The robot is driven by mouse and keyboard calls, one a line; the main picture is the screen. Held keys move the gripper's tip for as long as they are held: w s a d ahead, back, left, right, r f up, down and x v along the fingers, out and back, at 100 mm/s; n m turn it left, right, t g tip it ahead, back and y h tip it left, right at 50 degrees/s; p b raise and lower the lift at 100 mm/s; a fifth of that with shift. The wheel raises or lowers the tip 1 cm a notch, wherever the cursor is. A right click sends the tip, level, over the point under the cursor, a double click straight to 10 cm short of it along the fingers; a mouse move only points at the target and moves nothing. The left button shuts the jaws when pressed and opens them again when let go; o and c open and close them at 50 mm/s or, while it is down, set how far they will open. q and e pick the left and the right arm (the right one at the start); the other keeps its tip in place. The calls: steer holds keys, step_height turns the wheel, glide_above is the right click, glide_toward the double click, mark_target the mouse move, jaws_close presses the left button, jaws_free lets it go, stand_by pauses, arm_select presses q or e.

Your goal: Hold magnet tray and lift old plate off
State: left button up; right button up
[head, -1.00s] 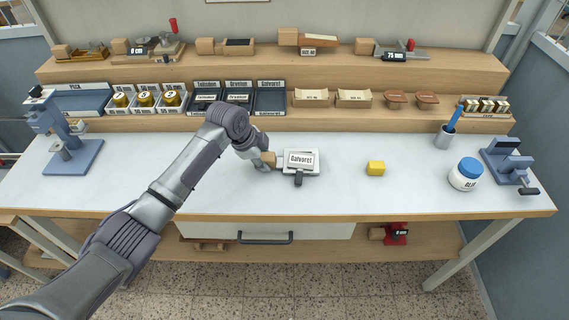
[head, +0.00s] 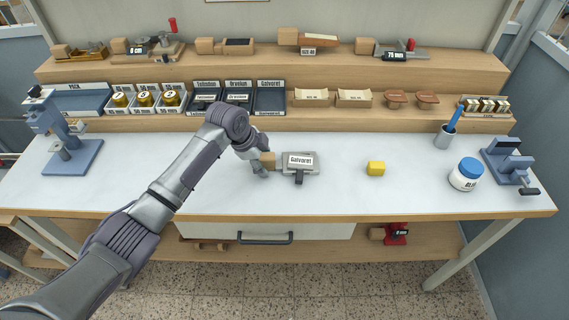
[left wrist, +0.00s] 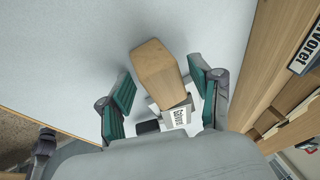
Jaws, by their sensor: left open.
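The magnet tray (head: 313,171) is a small grey tray on the white bench top, with a wooden handle (head: 269,160) at its left end. A plate labelled "Galvoret" (head: 301,160) lies on it, and a dark tab (head: 299,178) sticks out at its front. My left gripper (head: 261,158) is open at the handle, one finger on each side. In the left wrist view the wooden handle (left wrist: 158,75) stands between the spread teal finger pads of the gripper (left wrist: 162,80), with gaps visible. The tray is partly hidden there behind the handle. My right gripper is not in view.
A yellow block (head: 376,168) lies right of the tray. A glue jar (head: 466,174), a cup with a blue tool (head: 446,136) and a blue-grey device (head: 508,162) stand at the right. A blue press (head: 66,140) stands at the left. Bench around the tray is clear.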

arm_select(q)
steer(key=v, duration=1.2)
steer(key=shift+o, duration=0.3)
steer(key=shift+f, duration=0.1)
step_height(320, 180, up, 7)
steer(key=a+p, duration=0.1)
steer(key=p, duration=0.7)
steer(key=shift+f, duration=0.1)
